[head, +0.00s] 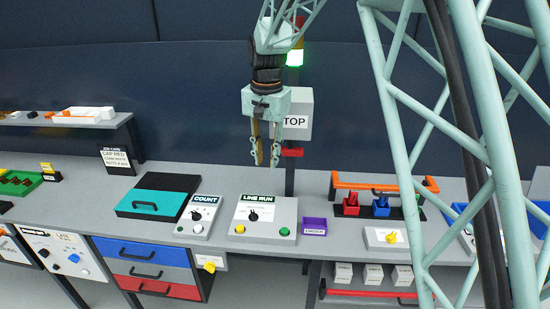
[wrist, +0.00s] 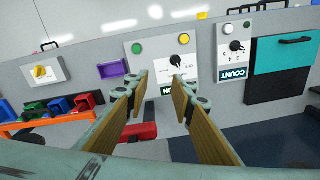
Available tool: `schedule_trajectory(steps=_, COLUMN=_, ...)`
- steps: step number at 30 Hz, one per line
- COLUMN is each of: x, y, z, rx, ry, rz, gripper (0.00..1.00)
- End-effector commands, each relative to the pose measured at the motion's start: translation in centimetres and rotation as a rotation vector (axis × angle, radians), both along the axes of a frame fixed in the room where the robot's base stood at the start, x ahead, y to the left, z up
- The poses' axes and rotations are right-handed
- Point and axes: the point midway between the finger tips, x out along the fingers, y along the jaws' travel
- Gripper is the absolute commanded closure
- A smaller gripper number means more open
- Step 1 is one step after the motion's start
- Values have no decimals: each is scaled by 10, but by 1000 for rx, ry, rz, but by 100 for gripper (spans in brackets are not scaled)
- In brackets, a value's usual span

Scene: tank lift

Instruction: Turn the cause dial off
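No label reading "cause" is legible. Several dials show. A black dial (head: 253,216) sits on the LINE RUN panel (head: 265,205), between a yellow and a green button; the dial also shows in the wrist view (wrist: 177,60). The COUNT panel (head: 198,217) beside it has a black dial (head: 196,215). A yellow dial (head: 391,238) sits on a white plate at right, and a yellow knob (head: 210,267) on the front below. A blue dial (head: 73,258) is on the left front panel. My gripper (head: 265,163) is open and empty, pointing down above and behind the LINE RUN panel, touching nothing.
A purple bin (head: 314,225) is right of LINE RUN. An orange rail (head: 380,188) with red and blue bins stands further right. A teal-lidded box (head: 152,204) is left.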

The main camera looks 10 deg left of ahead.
Motion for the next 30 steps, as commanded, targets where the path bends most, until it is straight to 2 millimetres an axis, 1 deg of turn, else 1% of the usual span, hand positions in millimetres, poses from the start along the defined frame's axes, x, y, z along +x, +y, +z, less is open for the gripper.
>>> schedule_trajectory(steps=6, x=-5, y=-11, z=8, rx=2, ry=-5, rz=4, gripper=77)
schedule_trajectory(steps=14, x=-7, y=-15, z=12, rx=2, ry=-8, rz=7, gripper=77)
schedule_trajectory(steps=25, x=-7, y=-14, z=10, rx=3, ry=-7, rz=11, gripper=77)
schedule_trajectory(steps=28, x=-7, y=-9, z=6, rx=5, ry=-5, rz=29, gripper=77)
schedule_trajectory(steps=30, x=-7, y=-2, z=-1, rx=9, ry=-3, rz=54, gripper=77)
